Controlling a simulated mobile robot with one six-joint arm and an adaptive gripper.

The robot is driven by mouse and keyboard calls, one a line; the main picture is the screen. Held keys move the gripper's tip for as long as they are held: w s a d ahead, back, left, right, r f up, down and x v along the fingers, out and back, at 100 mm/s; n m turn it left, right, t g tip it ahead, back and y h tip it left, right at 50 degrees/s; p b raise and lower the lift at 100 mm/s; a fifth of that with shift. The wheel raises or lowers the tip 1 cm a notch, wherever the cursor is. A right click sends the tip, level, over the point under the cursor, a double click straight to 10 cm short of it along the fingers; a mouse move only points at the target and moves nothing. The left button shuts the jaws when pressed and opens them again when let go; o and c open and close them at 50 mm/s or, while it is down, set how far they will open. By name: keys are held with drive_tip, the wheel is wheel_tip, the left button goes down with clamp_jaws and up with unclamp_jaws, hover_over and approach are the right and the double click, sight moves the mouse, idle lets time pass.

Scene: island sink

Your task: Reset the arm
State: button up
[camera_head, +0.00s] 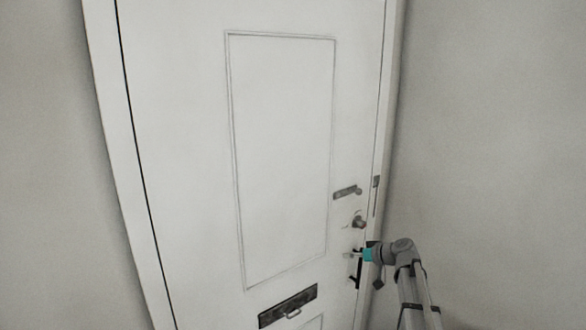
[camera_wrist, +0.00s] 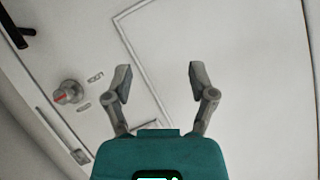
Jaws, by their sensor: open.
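My gripper (camera_wrist: 157,83) is open in the wrist view, its two grey fingers apart with nothing between them. The white panel of the door (camera_wrist: 195,30) shows behind the fingers. In the head view my arm comes in from the lower right, and its teal end is close to the right edge of the white door (camera_head: 180,140), below the round knob (camera_head: 358,222). The fingers are too small there to tell whether they touch anything.
A latch (camera_head: 347,192) sits above the knob. A dark mail slot (camera_head: 287,306) is low on the door. The door looks shut in its white frame. Bare grey wall (camera_head: 490,150) lies right of it, with open space in front.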

drive_tip(key=s+a+f+m+g+h+b, duration=0.1)
drive_tip(key=s+a+f+g+h+b, duration=0.15)
drive_tip(key=s+f, duration=0.5)
drive_tip(key=s+a+f+m+g+h+b, duration=0.1)
drive_tip(key=s+a+f+g+h+b, duration=0.15)
drive_tip(key=s+f, duration=0.45)
drive_tip(key=s+d+f+m+g+h+b, duration=0.1)
drive_tip(key=s+f+h, duration=0.1)
drive_tip(key=s, duration=0.5)
drive_tip(key=s+d+f+m+g+h+b, duration=0.1)
drive_tip(key=s+f+g+h+b, duration=0.1)
drive_tip(key=s, duration=0.5)
drive_tip(key=shift+s+f+m+h, duration=0.35)
drive_tip(key=shift+f+m+h, duration=0.05)
drive_tip(key=shift+f, duration=0.15)
idle(2.2)
drive_tip(key=shift+c, duration=1)
